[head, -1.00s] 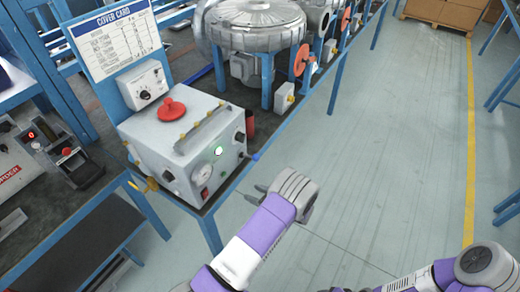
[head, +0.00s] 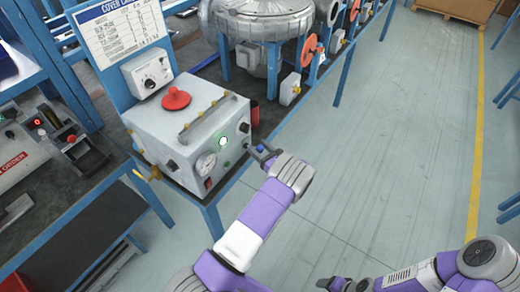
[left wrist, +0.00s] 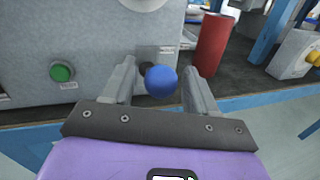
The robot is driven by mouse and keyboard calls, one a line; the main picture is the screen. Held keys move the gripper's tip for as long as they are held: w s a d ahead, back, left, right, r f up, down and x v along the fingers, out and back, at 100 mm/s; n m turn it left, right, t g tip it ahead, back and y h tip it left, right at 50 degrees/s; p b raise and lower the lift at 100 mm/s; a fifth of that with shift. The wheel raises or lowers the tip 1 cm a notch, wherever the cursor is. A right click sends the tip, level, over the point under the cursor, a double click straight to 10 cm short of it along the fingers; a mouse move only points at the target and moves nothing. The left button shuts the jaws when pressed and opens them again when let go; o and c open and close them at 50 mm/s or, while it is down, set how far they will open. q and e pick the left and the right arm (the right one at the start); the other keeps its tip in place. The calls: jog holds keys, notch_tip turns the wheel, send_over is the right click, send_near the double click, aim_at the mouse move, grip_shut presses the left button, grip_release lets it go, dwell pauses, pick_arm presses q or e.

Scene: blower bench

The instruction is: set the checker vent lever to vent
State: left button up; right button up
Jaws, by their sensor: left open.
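The checker (head: 190,130) is a pale grey box with a red knob on top, a dial gauge and a lit green button. A blue ball knob (left wrist: 161,81) on a dark stem sticks out of its side; it looks like the vent lever's end. In the head view the knob (head: 261,149) shows at the box's lower right. My left gripper (head: 263,152) is open, with one finger on each side of the knob. Contact with the knob cannot be told. Lettering on the plate behind it is unreadable. My right gripper (head: 345,285) is at the bottom edge, its jaws unclear.
A red cylinder (left wrist: 212,45) stands just right of the knob. A large grey blower (head: 262,22) and red handwheels stand farther back along the blue-framed bench. A cover card (head: 118,27) stands behind the checker.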

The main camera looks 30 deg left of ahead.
pick_arm(q)
jog(key=shift+c, duration=0.3)
grip_shut()
